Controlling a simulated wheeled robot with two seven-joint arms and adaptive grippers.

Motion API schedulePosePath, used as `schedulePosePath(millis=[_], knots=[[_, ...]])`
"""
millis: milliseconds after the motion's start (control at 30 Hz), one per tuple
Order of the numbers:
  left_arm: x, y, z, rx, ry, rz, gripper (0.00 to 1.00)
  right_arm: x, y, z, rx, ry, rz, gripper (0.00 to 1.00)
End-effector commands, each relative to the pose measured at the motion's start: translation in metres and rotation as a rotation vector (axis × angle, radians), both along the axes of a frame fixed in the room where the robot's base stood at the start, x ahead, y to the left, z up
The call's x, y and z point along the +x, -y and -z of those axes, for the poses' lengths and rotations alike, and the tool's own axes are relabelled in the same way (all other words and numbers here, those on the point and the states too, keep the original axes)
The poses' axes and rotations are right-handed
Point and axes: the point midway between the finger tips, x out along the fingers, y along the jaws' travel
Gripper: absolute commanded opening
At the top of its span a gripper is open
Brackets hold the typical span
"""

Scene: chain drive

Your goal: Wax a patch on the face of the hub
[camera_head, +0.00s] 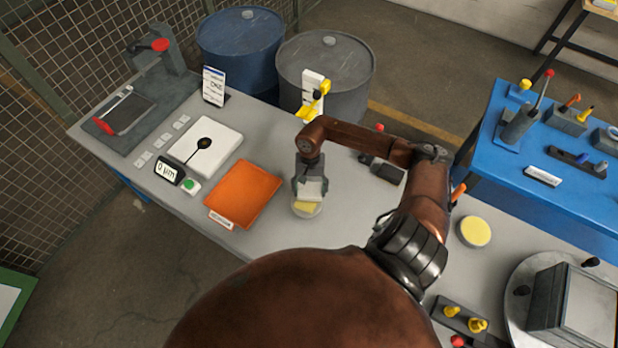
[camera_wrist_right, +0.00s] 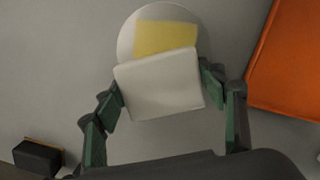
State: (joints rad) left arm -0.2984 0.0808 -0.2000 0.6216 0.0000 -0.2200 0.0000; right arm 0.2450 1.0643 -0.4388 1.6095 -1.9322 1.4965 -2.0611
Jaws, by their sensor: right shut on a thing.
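My right gripper (camera_head: 310,192) points down over the grey bench and is shut on a white pad (camera_head: 311,189). In the right wrist view the white pad (camera_wrist_right: 160,85) sits between the green-lined fingers. Below it is a round white dish with a yellow, wax-like top (camera_head: 306,207); the pad covers part of this dish (camera_wrist_right: 166,38). I cannot tell whether pad and dish touch. A grey block (camera_head: 590,305) stands on a round plate at the lower right; I cannot tell if this is the hub. My left gripper is not in view.
An orange tray (camera_head: 243,193) lies left of the gripper. A white plate with a black probe (camera_head: 207,150) is further left. A round yellow-topped tin (camera_head: 474,231) is right of my arm. A blue table (camera_head: 540,190) stands at right, blue and grey drums behind.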

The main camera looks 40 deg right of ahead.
Motion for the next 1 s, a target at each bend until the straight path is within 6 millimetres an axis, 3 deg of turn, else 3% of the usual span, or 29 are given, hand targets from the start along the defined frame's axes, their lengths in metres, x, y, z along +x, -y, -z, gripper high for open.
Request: schedulePosePath(millis=[67,200,700,1000], knots=[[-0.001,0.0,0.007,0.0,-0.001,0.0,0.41,0.001,0.008,0.002,-0.002,0.001,0.001,0.42],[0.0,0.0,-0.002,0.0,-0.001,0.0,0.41,0.002,0.007,-0.025,-0.003,0.005,-0.004,0.42],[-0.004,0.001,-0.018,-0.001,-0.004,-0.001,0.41,0.001,0.007,-0.067,-0.001,0.001,0.0,0.42],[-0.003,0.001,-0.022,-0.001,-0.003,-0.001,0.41,0.0,0.007,-0.081,0.0,0.0,0.001,0.42]])
